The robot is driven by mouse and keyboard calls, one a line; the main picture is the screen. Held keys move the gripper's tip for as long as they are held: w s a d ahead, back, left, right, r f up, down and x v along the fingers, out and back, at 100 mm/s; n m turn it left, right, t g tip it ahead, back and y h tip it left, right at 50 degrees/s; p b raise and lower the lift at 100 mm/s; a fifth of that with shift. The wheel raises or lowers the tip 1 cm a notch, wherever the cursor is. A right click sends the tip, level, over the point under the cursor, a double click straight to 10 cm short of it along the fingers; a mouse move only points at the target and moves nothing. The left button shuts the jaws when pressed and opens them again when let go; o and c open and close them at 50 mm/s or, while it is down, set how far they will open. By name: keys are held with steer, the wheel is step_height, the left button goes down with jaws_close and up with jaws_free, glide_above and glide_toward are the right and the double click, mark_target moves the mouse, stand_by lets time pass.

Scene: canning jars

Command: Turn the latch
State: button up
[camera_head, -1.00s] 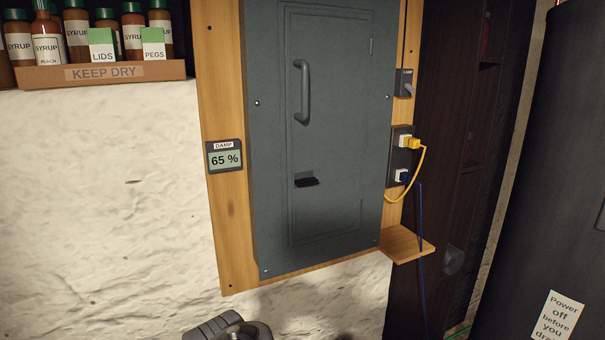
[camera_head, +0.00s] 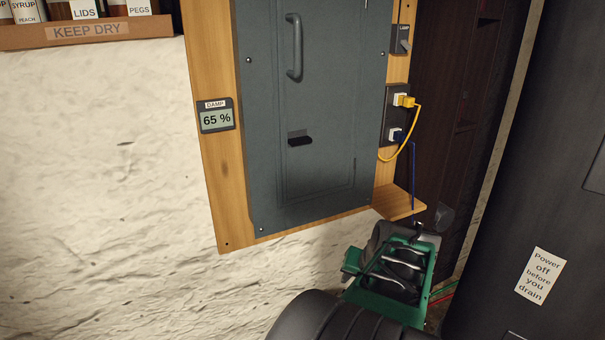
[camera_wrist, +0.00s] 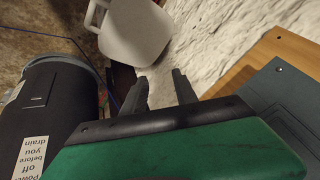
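The latch (camera_head: 300,138) is a small dark tab low on the door of the grey wall panel (camera_head: 270,180). The door has a curved vertical handle (camera_head: 294,48) above the latch. My green gripper (camera_head: 398,268) is below and right of the panel, well apart from the latch. In the wrist view its two dark fingers (camera_wrist: 160,80) stand apart with nothing between them. The latch does not show in the wrist view, where only part of the grey panel (camera_wrist: 275,95) shows at the right.
A small wooden shelf (camera_head: 399,203) juts out just above my gripper. Sockets with a yellow plug (camera_head: 405,101) and cables are right of the panel. A dark tank (camera_head: 545,180) stands at the right. A pale seat-like object (camera_wrist: 135,32) is beyond my fingers.

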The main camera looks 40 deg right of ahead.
steer(key=w+d+r+m+t+h, duration=0.1)
steer(key=w+d+r+t, duration=0.25)
steer(key=w+r, duration=0.45)
steer(key=m+t+h, duration=0.1)
steer(key=m+t, duration=0.7)
steer(key=t, duration=0.1)
glide_toward(302, 143)
steer(key=w, duration=0.2)
steer(key=p+x, duration=0.1)
steer(key=x, duration=0.3)
steer(key=p+x, duration=0.1)
steer(key=x, duration=0.2)
steer(key=shift+w+d+r, duration=0.1)
steer(key=shift+w+d, duration=0.2)
steer(key=shift+d, duration=0.05)
steer(key=shift+c, duration=0.2)
jaws_close()
